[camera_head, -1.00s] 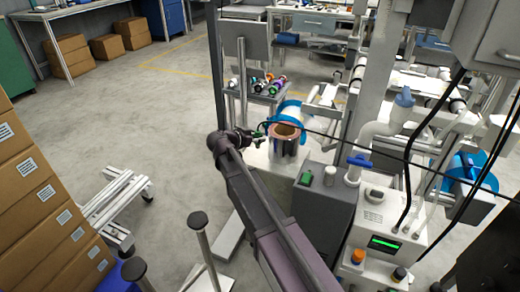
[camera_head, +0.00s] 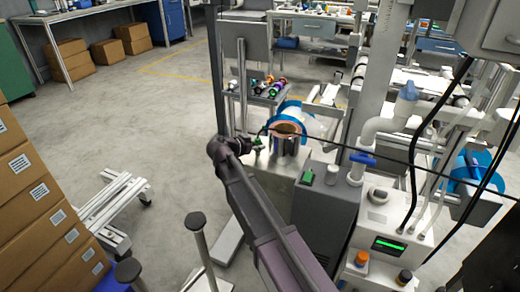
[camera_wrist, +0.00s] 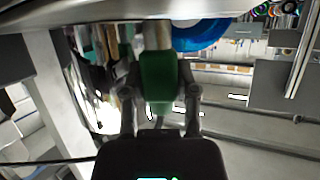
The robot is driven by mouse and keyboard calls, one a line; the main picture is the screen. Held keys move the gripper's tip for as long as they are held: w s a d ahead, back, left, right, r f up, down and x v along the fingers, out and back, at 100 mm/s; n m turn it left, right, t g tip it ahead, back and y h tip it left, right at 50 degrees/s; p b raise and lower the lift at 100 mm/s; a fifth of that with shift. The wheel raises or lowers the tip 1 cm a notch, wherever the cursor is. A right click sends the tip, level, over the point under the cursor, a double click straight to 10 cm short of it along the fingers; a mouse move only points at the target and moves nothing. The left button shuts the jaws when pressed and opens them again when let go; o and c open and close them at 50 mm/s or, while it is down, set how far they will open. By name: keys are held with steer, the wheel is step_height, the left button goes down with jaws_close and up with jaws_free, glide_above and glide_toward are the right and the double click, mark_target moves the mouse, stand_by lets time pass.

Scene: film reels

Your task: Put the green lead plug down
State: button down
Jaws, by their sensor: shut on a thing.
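The green lead plug (camera_wrist: 159,80) is between the two fingers of my gripper (camera_wrist: 160,98) in the wrist view, and the gripper is shut on it. A pale rod or cylinder sits right beyond its end; I cannot tell if they touch. In the head view my gripper (camera_head: 250,145) is at the end of the dark arm, beside the blue and copper-coloured reel (camera_head: 287,127). The plug (camera_head: 258,143) shows there only as a small green spot. A black cable runs from near the gripper to the right.
A pale machine top (camera_head: 272,172) lies just below my gripper. A dark cabinet (camera_head: 325,195) with a green button and a white machine (camera_head: 395,235) stand to the right. A rack of coloured reels (camera_head: 266,86) is behind.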

steer(key=shift+f, duration=0.15)
steer(key=shift+c, duration=1.9)
jaws_free()
steer(key=shift+s+a+r, duration=0.15)
steer(key=shift+r, duration=0.1)
steer(key=p+v, duration=0.4)
steer(key=v, duration=0.7)
steer(key=shift+a+p, duration=0.2)
steer(key=shift+p, duration=0.1)
steer(key=shift+s+r, duration=0.1)
steer(key=shift+s, duration=0.05)
